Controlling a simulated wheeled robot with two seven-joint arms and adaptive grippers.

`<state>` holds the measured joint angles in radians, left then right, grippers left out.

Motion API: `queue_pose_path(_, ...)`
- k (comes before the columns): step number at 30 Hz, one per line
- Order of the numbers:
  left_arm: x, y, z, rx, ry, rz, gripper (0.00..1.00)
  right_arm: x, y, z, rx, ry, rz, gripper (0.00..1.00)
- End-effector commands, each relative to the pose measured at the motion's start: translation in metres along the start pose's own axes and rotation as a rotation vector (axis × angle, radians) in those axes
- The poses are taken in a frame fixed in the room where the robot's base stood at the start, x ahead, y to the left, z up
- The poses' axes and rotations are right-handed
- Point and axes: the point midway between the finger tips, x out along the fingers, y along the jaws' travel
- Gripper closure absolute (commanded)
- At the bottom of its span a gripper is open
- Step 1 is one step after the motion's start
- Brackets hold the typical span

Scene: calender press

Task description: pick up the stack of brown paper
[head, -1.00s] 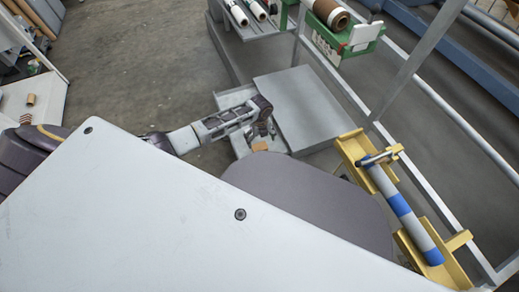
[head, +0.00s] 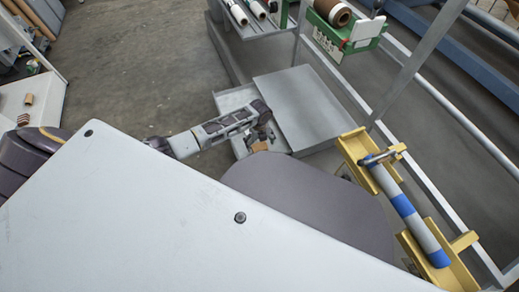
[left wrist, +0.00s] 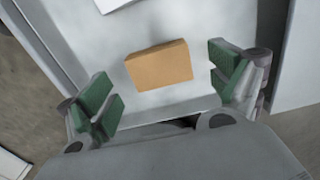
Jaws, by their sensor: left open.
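The stack of brown paper (left wrist: 159,65) is a small tan block lying in an open light-grey drawer or tray (left wrist: 140,28). It also shows in the head view (head: 259,146), partly hidden by my left gripper (head: 262,134). In the left wrist view my left gripper (left wrist: 165,92) is open, with green-padded fingers on either side of the stack's line. The stack sits between and slightly beyond the fingertips, and nothing is gripped. My right gripper is not in view.
A grey cabinet top (head: 305,105) adjoins the drawer on the right. A yellow cradle (head: 445,255) holds a blue-and-grey roller (head: 403,208) farther right. A green bin (head: 345,38) with a roll stands at the upper right. A white sheet (left wrist: 113,4) lies in the drawer.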

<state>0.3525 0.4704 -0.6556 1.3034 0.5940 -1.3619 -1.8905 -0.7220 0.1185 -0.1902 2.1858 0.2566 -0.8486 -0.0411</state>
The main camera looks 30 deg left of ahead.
Motion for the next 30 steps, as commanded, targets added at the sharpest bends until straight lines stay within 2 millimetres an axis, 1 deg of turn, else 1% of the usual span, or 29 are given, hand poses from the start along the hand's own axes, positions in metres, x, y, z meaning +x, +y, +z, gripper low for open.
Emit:
queue_pose_path(1, 0.005, 0.001, -0.001, 0.0, 0.001, 0.0, 0.08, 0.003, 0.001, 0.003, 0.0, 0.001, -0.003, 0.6)
queue_pose_path(6, 0.018, 0.001, -0.002, 0.0, 0.002, 0.001, 0.08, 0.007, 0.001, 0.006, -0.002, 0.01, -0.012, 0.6)
queue_pose_path(11, 0.025, 0.001, -0.002, 0.0, 0.001, 0.0, 0.08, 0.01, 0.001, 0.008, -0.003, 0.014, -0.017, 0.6)
queue_pose_path(28, 0.026, 0.001, -0.001, 0.0, 0.0, 0.0, 0.08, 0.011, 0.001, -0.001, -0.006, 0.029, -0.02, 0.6)
queue_pose_path(30, 0.026, 0.001, -0.001, 0.0, 0.0, 0.0, 0.17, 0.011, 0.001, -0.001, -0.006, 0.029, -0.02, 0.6)
